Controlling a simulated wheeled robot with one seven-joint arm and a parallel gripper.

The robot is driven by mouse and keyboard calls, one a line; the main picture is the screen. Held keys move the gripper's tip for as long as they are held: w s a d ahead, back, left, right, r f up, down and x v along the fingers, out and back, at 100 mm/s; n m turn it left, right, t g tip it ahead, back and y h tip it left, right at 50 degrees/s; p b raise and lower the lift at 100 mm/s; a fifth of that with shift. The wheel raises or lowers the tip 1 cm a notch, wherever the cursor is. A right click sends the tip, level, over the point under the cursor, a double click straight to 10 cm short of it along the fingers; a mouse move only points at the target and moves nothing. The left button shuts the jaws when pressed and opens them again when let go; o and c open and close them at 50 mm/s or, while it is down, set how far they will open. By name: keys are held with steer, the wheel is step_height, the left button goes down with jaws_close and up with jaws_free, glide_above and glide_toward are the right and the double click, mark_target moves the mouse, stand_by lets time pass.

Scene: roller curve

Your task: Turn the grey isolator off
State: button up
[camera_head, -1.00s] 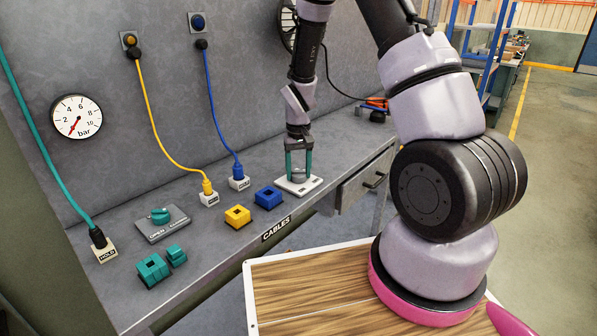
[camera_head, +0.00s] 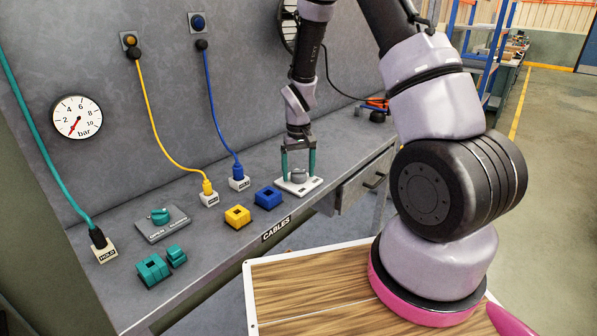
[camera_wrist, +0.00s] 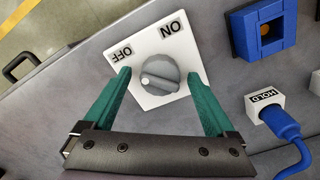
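The grey isolator is a round grey knob (camera_wrist: 160,74) on a white plate (camera_wrist: 153,48) marked OFF and ON; the knob (camera_head: 298,175) also shows on the bench in the head view. In the wrist view, a white dot sits at the knob's left side, on the side of the OFF label (camera_wrist: 121,55); the ON label (camera_wrist: 171,28) is at the upper right. My gripper (camera_head: 299,174) is open, pointing down over the isolator. Its two green fingers stand on either side of the knob, with gaps visible in the wrist view.
A blue block (camera_head: 268,197) and a blue-cabled HOLD plug (camera_head: 239,183) are close to the left of the isolator. Farther left are a yellow block (camera_head: 237,216), a yellow-cabled plug (camera_head: 209,199), a green-knobbed valve (camera_head: 160,216) and green blocks (camera_head: 154,268). The bench right of the isolator is mostly clear.

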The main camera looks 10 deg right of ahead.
steer(key=shift+r, duration=0.1)
step_height(320, 180, up, 11)
steer(key=shift+f, duration=0.2)
stand_by(0.4)
step_height(320, 180, up, 17)
steer(key=m+t+y, duration=0.1)
steer(key=m+t, duration=0.2)
glide_above(298, 170)
steer(key=s+d, duration=0.4)
steer(key=s, duration=0.3)
steer(key=s+d+r+m+t, duration=0.1)
steer(key=s+r+t, duration=0.1)
steer(key=s+r, duration=0.3)
steer(key=s+d+r+m+t+y, duration=0.1)
steer(key=s+r, duration=0.4)
steer(key=s, duration=0.5)
steer(key=shift+s+t, duration=0.25)
steer(key=shift+t, duration=0.35)
